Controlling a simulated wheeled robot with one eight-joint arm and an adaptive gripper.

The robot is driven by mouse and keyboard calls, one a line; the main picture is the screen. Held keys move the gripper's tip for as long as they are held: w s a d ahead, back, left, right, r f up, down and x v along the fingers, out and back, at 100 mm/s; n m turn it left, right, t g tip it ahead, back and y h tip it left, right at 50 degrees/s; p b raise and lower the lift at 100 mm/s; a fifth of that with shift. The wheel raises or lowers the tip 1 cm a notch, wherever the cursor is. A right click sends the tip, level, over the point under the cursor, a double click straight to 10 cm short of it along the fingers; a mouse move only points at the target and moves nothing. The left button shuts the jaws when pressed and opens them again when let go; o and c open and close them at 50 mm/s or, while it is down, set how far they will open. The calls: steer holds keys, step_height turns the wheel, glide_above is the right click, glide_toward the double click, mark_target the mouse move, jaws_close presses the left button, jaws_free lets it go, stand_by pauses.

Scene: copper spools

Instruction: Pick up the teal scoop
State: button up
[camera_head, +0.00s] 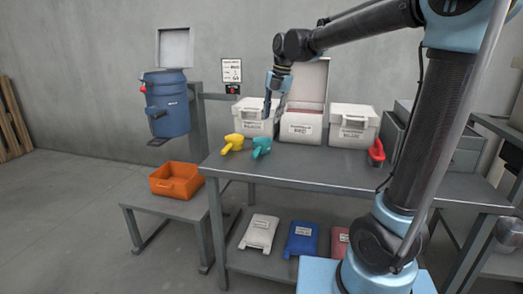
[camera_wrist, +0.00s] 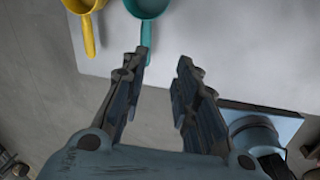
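The teal scoop (camera_head: 261,147) lies on the grey table near its front left edge, to the right of the yellow scoop (camera_head: 232,143). In the wrist view the teal scoop (camera_wrist: 147,10) shows at the top, its bowl partly cut off by the frame edge and its handle pointing down the picture. My gripper (camera_head: 267,115) hangs above the table over the teal scoop. In the wrist view my gripper (camera_wrist: 160,75) is open and empty, its fingers apart, with the scoop's handle ahead of the left finger's tip.
White lidded bins (camera_head: 352,127) stand along the back of the table; the middle one is open. A red scoop (camera_head: 376,152) lies at the right. An orange crate (camera_head: 176,181) sits on a low stand at left. The table's front middle is clear.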

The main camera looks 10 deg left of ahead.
steer(key=a+n, duration=0.2)
steer(key=a, duration=0.1)
glide_toward(258, 148)
steer(key=f, duration=0.5)
steer(key=shift+a+f, duration=0.25)
steer(key=shift+a, duration=0.15)
steer(key=shift+a+f, duration=0.2)
steer(key=shift+f, duration=0.7)
steer(key=shift+a+f, duration=0.2)
steer(key=shift+f, duration=0.75)
steer(key=shift+a+f, duration=0.2)
steer(key=shift+f, duration=0.7)
steer(key=shift+c, duration=0.6)
jaws_close()
